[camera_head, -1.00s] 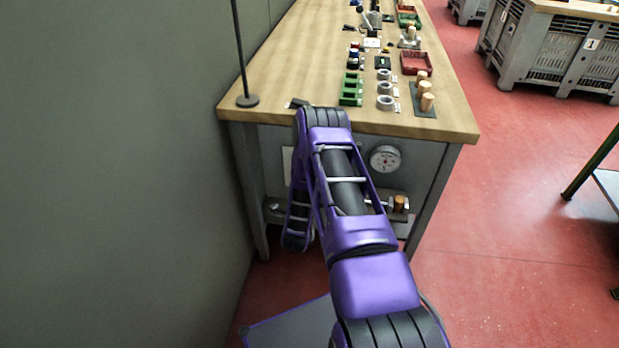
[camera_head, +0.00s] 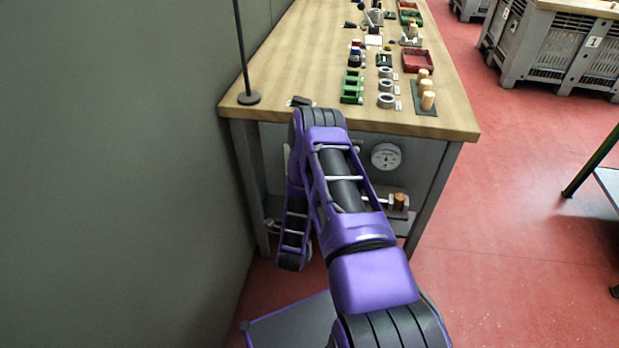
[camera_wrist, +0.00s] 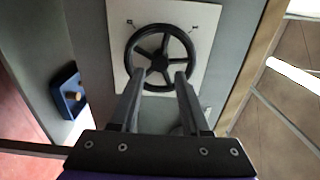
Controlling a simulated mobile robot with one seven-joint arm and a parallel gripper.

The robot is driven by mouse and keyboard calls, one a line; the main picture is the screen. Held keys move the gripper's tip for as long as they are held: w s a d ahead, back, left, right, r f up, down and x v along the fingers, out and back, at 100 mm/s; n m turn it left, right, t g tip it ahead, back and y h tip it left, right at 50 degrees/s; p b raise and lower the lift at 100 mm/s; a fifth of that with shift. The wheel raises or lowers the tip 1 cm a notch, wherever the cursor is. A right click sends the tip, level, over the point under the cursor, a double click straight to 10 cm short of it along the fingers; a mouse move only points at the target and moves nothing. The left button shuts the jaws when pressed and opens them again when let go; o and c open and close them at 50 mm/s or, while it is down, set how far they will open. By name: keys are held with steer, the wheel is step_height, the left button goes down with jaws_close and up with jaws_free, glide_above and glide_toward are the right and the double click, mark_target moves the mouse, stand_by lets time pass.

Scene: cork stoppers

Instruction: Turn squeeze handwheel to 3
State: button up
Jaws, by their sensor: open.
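The handwheel is black with several spokes and a central hub. In the wrist view the handwheel (camera_wrist: 139,43) sits on a white plate (camera_wrist: 116,14) fixed to a grey panel. My gripper (camera_wrist: 158,82) is in front of it with two dark fingers spread apart, pointing at the wheel. The fingertips overlap the lower part of the rim in the picture; I cannot tell whether they touch it. Small marks stand on the plate near the wheel, too small to read. In the head view my arm hides the wheel and gripper.
A round white dial gauge (camera_head: 386,156) is on the bench front, with a cork stopper (camera_head: 399,201) in a fixture below it. The wooden bench top (camera_head: 290,60) holds several small parts. A blue item (camera_wrist: 70,92) is left of the plate. A grey wall stands close on the left.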

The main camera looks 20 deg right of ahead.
steer(key=p+v, duration=0.1)
steer(key=v, duration=1)
steer(key=shift+w, duration=0.1)
